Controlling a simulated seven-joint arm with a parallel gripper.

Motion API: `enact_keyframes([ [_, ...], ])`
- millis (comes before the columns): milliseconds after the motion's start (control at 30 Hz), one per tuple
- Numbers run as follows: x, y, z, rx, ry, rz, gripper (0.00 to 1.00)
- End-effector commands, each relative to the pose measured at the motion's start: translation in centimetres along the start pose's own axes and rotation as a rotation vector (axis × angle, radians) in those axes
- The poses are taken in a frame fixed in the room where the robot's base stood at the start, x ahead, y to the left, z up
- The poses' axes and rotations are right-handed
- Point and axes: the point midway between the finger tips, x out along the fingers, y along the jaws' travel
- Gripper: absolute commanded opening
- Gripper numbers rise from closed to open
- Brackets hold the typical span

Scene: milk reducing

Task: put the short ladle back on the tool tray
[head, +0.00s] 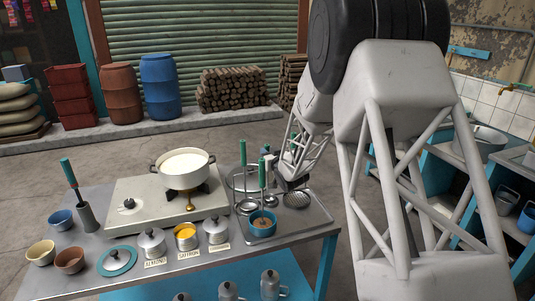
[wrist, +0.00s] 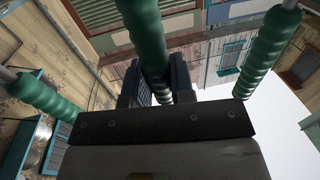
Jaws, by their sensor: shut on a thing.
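My gripper (head: 273,162) is at the tool tray, and its fingers are shut on an upright green handle (wrist: 148,40) in the wrist view. In the head view this appears to be the short ladle's handle (head: 270,168), with a metal bowl (head: 272,203) below it. The bowl is low over the tool tray (head: 310,218); I cannot tell whether it touches. Two other green handles flank my gripper in the wrist view, one at left (wrist: 42,96) and one at right (wrist: 268,50). My arm hides part of the tray's back right.
A teal cup (head: 262,226) with brown contents, another ladle (head: 247,206) and a skimmer (head: 296,200) crowd the tray. A pan of milk (head: 186,168) stands on the stove (head: 140,213). Lidded pots (head: 152,243) and bowls (head: 70,261) line the table's front.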

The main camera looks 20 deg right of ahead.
Motion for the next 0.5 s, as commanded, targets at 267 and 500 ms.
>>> enact_keyframes([
  [267, 0.01, 0.01, 0.28, 0.0, 0.0, 0.0, 0.0],
  [500, 0.0, 0.01, 0.24, 0.0, 0.0, 0.0, 0.48],
])
